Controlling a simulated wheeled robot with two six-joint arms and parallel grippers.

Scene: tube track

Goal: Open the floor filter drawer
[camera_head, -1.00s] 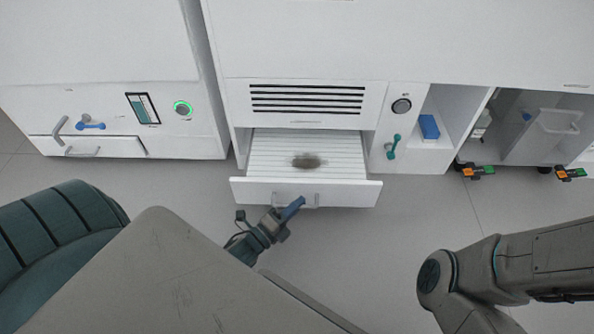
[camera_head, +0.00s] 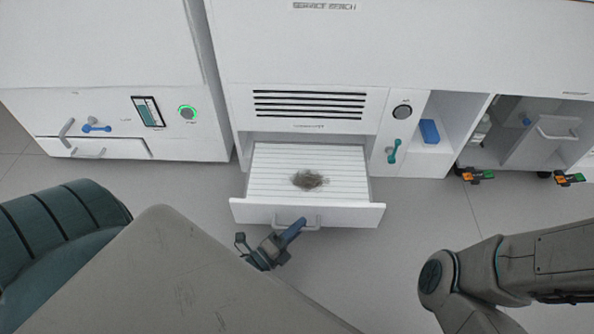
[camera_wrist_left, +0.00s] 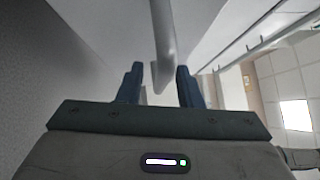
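The floor filter drawer (camera_head: 260,212) is a white drawer low in the middle cabinet, pulled well out. A clump of grey-brown dust (camera_head: 310,180) lies on its ribbed filter (camera_head: 275,165). Its grey bar handle (camera_head: 312,222) is on the front face. My left gripper (camera_head: 289,237) is at this handle; in the left wrist view its two dark fingers (camera_wrist_left: 158,88) stand apart with the handle bar (camera_wrist_left: 163,45) between them. Gaps show beside the bar, so the fingers look open around it. My right arm shows at the lower right, but its gripper is out of view.
A vent grille (camera_head: 309,104) and a round dark knob (camera_head: 402,112) are on the cabinet above. A teal lever (camera_head: 393,151) is right of the drawer. A lower-left drawer (camera_head: 110,148) has its own handle. Grey floor in front is clear.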

